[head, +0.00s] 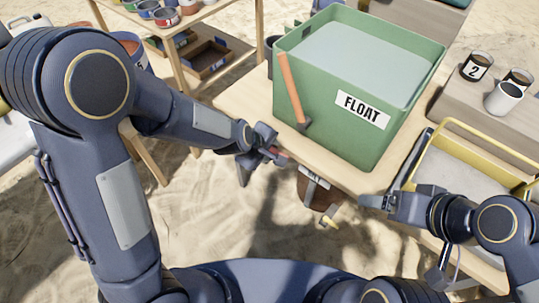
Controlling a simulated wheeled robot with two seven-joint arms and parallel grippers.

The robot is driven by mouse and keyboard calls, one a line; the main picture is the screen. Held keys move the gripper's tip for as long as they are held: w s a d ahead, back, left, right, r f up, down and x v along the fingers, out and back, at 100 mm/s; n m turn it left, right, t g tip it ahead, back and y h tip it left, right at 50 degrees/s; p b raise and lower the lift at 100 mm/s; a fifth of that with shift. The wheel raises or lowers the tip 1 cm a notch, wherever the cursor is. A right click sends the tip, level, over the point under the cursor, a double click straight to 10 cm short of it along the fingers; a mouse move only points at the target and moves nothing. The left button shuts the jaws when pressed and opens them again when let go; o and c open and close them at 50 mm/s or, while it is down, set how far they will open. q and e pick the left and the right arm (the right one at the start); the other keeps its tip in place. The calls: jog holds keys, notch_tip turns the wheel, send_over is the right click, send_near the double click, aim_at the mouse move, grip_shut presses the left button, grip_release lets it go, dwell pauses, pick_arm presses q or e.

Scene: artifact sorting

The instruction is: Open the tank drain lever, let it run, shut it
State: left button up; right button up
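The green tank (362,133), labelled FLOAT, stands on the wooden table and holds pale grey liquid (355,60). An orange lever (291,88) stands nearly upright along its left side, with a dark fitting at its lower end. My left gripper (272,152) is at the table's front edge, left of and below the lever and apart from it. A small reddish piece shows at its fingertips; whether it is held is unclear. My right gripper (372,201) is at the table's front edge, below the tank's front corner, not touching the lever. Its finger gap is unclear.
A yellow-rimmed grey tray (462,178) is at the right. Cups stand behind it, including one marked 2 (475,66). A brown container (318,194) is below the table's front edge. A shelf with cans (166,17) is at the back left.

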pick_arm(q)
jog(key=b+x, duration=0.1)
jog(key=x, duration=0.5)
jog(key=shift+s, duration=0.1)
jog(key=shift+c, duration=0.5)
grip_shut()
